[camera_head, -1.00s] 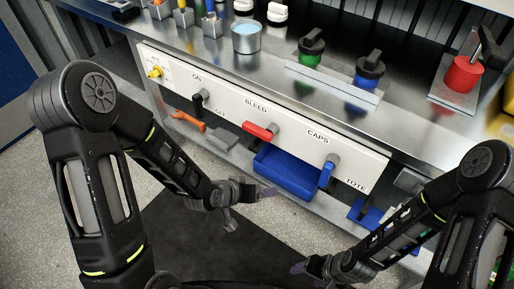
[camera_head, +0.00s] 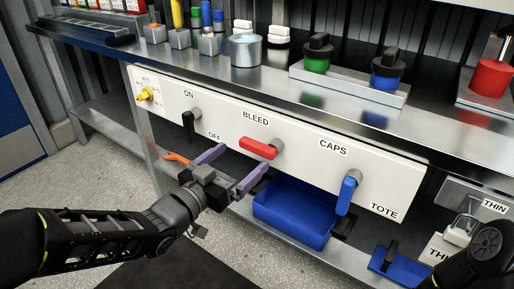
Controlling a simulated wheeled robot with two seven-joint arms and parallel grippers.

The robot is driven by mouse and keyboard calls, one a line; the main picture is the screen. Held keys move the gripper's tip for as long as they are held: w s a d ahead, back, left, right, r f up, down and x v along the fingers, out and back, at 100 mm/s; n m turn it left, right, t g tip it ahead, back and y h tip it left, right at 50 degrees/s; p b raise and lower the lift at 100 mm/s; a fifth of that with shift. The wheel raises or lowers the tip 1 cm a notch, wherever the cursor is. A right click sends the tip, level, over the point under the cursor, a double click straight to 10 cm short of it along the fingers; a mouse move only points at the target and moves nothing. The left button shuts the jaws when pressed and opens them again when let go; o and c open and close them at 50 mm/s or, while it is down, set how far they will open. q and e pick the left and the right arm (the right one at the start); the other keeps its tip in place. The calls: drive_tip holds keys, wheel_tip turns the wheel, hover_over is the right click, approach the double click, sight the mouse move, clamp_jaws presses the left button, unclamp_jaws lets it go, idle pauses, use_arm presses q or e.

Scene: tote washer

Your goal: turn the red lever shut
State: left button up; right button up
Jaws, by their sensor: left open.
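The red lever (camera_head: 258,148) sits on the white front panel (camera_head: 310,138) under the word BLEED. Its handle points left from a grey pivot, nearly in line with the panel. My left gripper (camera_head: 228,168) is open and empty, with two purple fingers spread. It is in front of the panel, below and left of the red lever; one finger tip appears close under the lever, and I cannot tell whether they touch. My right arm (camera_head: 486,245) shows only at the lower right corner; its gripper is out of view.
A black lever (camera_head: 189,125) by ON and OFF hangs down left of the red one. A blue lever (camera_head: 347,192) under CAPS hangs down right. A blue bin (camera_head: 292,212) stands below the panel. A yellow knob (camera_head: 144,95) is at the panel's left end.

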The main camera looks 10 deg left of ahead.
sight(254, 147)
use_arm(q)
drive_tip(key=x, duration=0.8)
drive_tip(key=shift+c, duration=0.2)
drive_tip(key=c, duration=1.7)
